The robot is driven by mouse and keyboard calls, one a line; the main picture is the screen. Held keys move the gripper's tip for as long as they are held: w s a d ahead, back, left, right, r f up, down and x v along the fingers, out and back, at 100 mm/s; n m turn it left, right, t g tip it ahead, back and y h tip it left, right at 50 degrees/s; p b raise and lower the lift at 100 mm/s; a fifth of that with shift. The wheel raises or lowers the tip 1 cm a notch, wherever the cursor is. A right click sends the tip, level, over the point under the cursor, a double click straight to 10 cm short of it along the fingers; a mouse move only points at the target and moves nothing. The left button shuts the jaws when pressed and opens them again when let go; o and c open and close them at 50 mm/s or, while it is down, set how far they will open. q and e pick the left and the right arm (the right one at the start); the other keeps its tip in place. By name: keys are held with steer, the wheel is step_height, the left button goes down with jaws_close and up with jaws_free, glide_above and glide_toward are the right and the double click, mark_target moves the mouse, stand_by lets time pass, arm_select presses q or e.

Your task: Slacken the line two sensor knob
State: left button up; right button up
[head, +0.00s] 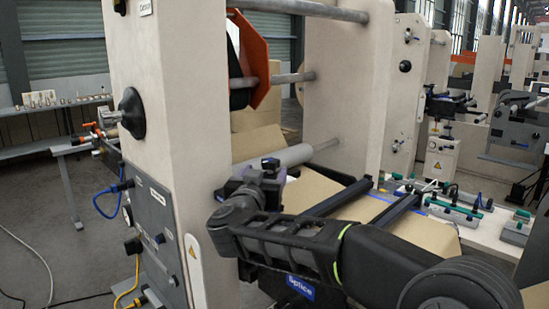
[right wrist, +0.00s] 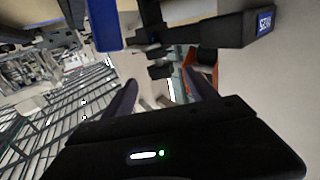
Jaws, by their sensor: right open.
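My right gripper (head: 258,182) is in front of the near pale column in the head view, beside the web roller. In the right wrist view its dark fingers (right wrist: 161,80) stand apart and nothing is gripped. A small black block (right wrist: 160,71) shows beyond and between the fingertips; I cannot tell whether it is the sensor knob. No label names the line two knob legibly. My left gripper is not in view.
Black rails (head: 337,196) cross the brown kraft web (head: 315,190) right of the gripper. The near column (head: 165,80) carries a round black knob (head: 131,113) and a grey control panel (head: 155,225). A bench (head: 470,225) with green-handled fixtures stands right. Blue and yellow cables hang at left.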

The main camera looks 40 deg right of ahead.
mark_target(268, 166)
steer(key=shift+s+a+r, duration=0.15)
steer(key=shift+s+a, duration=0.05)
steer(key=shift+a, duration=0.15)
steer(key=p+x, duration=0.1)
steer(key=x, duration=0.7)
steer(key=c, duration=1.4)
